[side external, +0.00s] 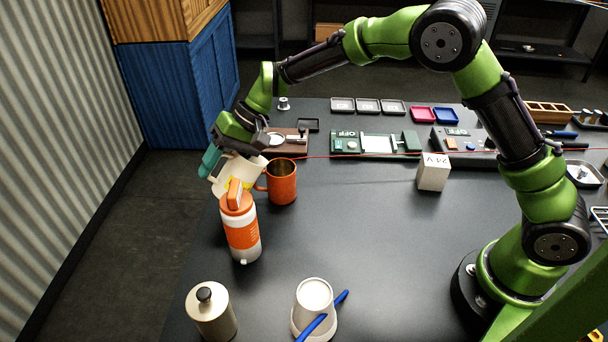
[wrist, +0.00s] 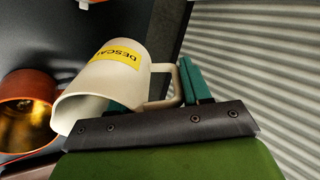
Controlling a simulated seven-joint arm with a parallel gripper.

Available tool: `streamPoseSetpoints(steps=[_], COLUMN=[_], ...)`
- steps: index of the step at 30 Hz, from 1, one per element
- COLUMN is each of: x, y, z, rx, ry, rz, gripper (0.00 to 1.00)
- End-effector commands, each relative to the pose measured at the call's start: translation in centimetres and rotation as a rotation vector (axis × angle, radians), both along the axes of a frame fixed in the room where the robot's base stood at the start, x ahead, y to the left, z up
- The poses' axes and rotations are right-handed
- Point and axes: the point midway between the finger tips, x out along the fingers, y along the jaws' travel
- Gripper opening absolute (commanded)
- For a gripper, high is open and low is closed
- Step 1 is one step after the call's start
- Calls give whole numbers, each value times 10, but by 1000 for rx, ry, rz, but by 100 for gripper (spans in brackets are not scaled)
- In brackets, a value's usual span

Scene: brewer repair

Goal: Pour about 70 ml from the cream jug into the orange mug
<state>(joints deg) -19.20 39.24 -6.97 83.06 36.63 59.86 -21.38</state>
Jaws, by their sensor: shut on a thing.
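The cream jug (side external: 250,170) is held tilted beside the orange mug (side external: 282,186), partly behind the orange-and-white bottle in the side view. My gripper (side external: 212,160) has its teal fingers shut at the jug's handle. In the wrist view the jug (wrist: 142,58) shows a yellow label reading "DESCA", and its open mouth faces the mug (wrist: 28,88). The mug stands upright on the table, its inside brownish and shiny. I see no stream of liquid, and the level in either vessel cannot be made out.
The orange-and-white bottle (side external: 241,235) stands close in front of the jug. A metal canister (side external: 211,315) and a white cup (side external: 314,300) with blue tongs are nearer the camera. A white block (side external: 433,172) stands to the right. The middle of the black table (side external: 350,235) is clear.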

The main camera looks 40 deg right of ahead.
Motion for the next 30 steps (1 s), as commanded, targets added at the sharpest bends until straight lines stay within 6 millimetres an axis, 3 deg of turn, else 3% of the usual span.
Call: streamPoseSetpoints(steps=[11,18,25,30], x=[4,8,11,13], y=[20,36,47,52], z=[-33,-26,-53,-60], rx=[-169,-327,-482,-567], ry=[36,69,108,127], rz=[5,2,0,-3], gripper=[0,0,0,0])
